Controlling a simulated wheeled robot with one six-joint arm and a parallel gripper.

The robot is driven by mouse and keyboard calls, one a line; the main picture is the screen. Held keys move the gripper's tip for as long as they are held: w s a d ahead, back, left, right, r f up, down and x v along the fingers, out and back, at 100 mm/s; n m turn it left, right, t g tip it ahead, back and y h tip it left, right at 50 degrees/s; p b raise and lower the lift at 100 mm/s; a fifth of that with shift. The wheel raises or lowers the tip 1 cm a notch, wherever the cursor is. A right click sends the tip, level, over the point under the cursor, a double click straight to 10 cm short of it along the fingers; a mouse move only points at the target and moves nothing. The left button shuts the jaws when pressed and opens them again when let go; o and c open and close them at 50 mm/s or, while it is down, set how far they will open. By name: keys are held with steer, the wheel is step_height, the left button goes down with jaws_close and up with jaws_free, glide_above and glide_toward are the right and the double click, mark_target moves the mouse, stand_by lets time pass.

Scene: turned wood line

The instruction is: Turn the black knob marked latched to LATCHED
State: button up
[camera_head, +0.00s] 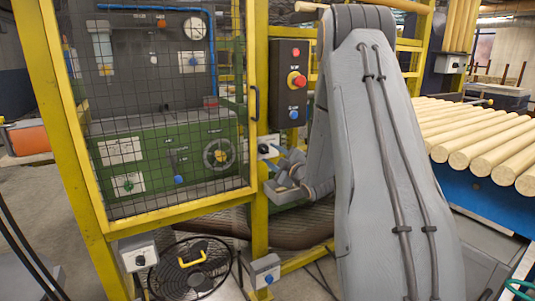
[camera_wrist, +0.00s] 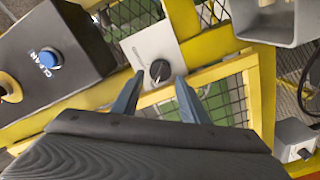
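A black knob (camera_wrist: 160,70) sits on a light grey plate (camera_wrist: 146,46) on a yellow post, near the top middle of the wrist view. The print on the plate is too small to read, and I cannot tell which setting the knob points to. My gripper (camera_wrist: 158,79) is open, with one blue-grey finger to each side of the knob and nothing held. Whether the fingers touch the knob cannot be told. In the head view the plate (camera_head: 268,141) is beside the mesh door, partly hidden by my gripper.
A yellow-framed mesh door (camera_head: 253,70) stands beside the post. Another knob box (camera_head: 138,252) is low at left. Wooden rods (camera_head: 480,140) lie at right.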

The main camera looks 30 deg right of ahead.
mark_target(266, 151)
steer(key=shift+w, duration=2.05)
steer(key=c, duration=0.8)
steer(key=shift+o, duration=0.2)
steer(key=shift+m, duration=0.8)
steer(key=o, duration=0.8)
steer(key=shift+c, duration=0.2)
steer(key=shift+s, duration=0.15)
steer(key=s, duration=0.7)
steer(key=shift+s, duration=0.3)
